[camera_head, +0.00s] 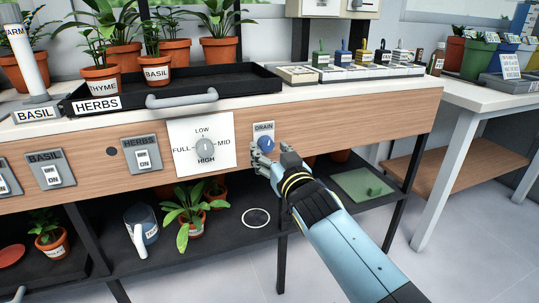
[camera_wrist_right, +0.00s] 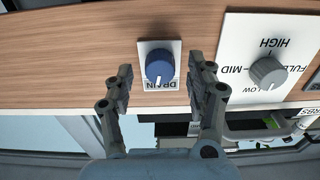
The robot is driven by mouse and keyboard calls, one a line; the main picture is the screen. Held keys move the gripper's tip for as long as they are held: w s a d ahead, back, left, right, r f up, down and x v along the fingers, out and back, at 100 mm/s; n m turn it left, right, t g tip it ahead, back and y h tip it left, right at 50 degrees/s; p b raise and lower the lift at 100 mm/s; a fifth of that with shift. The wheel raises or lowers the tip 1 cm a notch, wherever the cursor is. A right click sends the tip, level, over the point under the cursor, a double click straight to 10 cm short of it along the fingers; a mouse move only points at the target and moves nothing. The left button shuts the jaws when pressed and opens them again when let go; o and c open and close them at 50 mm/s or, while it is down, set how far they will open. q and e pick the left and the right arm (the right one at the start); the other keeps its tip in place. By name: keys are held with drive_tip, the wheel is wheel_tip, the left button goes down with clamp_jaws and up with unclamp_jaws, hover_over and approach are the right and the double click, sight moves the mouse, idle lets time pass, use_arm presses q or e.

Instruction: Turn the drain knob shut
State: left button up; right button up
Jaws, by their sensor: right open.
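The drain knob (camera_head: 266,143) is a round blue knob with a white pointer line. It sits on a small plate marked DRAIN on the wooden front panel of the bench. In the right wrist view the knob (camera_wrist_right: 159,68) lies between the two fingers, with its white line toward the DRAIN lettering. My right gripper (camera_head: 270,150) is open in front of the knob; in the right wrist view its fingertips (camera_wrist_right: 167,70) stand on either side, apart from the knob. How far the fingertips are from the panel is hard to tell. My left gripper is not in view.
A grey dial (camera_head: 206,157) on a white plate is left of the knob; it also shows in the right wrist view (camera_wrist_right: 268,73). HERBS (camera_head: 142,157) and BASIL (camera_head: 50,175) switches sit further left. A black tray (camera_head: 240,83) with potted plants stands above. A lower shelf holds a blue jug (camera_head: 140,222).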

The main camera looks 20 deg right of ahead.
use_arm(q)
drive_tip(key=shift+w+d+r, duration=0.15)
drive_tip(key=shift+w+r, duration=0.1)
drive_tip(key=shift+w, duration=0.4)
use_arm(e)
drive_tip(key=shift+w, duration=0.7)
drive_tip(key=c, duration=1.1)
drive_tip(key=shift+n, duration=1.2)
drive_tip(key=shift+c, duration=0.2)
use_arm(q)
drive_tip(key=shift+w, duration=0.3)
use_arm(e)
drive_tip(key=o, duration=1.1)
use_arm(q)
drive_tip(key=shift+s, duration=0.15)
use_arm(e)
drive_tip(key=shift+o, duration=0.2)
